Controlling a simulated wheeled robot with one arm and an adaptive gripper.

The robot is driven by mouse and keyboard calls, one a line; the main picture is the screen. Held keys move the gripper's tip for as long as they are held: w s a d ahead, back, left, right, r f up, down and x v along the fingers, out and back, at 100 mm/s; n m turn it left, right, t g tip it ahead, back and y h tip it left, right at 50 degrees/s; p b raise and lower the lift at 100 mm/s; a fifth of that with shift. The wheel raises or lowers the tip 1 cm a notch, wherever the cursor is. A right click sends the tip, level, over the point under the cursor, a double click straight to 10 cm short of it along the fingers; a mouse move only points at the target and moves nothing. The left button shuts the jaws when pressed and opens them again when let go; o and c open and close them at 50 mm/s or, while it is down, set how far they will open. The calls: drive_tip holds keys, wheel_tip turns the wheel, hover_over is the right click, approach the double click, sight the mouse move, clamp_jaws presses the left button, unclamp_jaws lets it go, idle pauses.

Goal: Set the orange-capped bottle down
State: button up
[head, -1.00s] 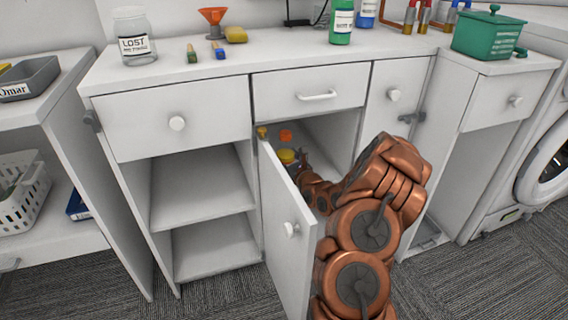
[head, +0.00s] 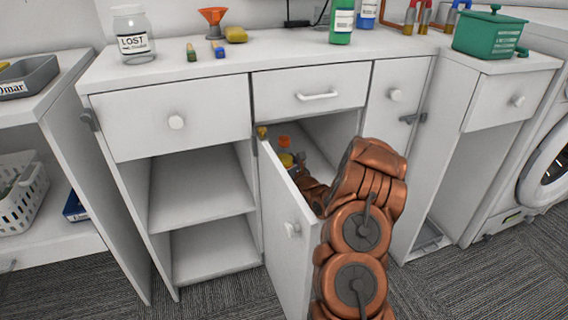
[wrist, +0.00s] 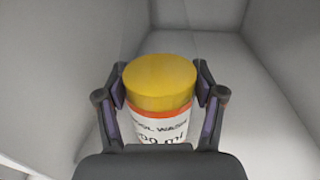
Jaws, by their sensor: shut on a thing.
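My gripper (wrist: 158,95) is shut on a bottle (wrist: 162,125), one finger on each side. In the wrist view the bottle has a yellow top, an orange band and a white label with dark print. In the head view a yellow part (head: 286,160) shows inside the open cupboard, with an orange cap (head: 284,141) just above it. I cannot tell whether that cap belongs to the held bottle. My arm hides much of the cupboard and gripper there. The bottle's base is hidden, so I cannot tell whether it touches the cupboard floor.
The cupboard door (head: 285,235) stands open left of my arm. Pale cupboard walls and a bare surface (wrist: 245,110) surround the bottle. A shut drawer (head: 308,92) is above. The counter holds a jar (head: 132,45), a green bottle (head: 341,22) and a green box (head: 489,34).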

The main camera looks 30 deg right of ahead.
drive_tip(key=o, duration=1.6)
drive_tip(key=shift+f, duration=0.1)
drive_tip(key=shift+s, duration=0.1)
drive_tip(key=s, duration=0.4)
drive_tip(key=s+p, duration=0.1)
drive_tip(key=s, duration=0.3)
drive_tip(key=s+a+p, duration=0.1)
drive_tip(key=s, duration=0.2)
drive_tip(key=shift+s, duration=0.4)
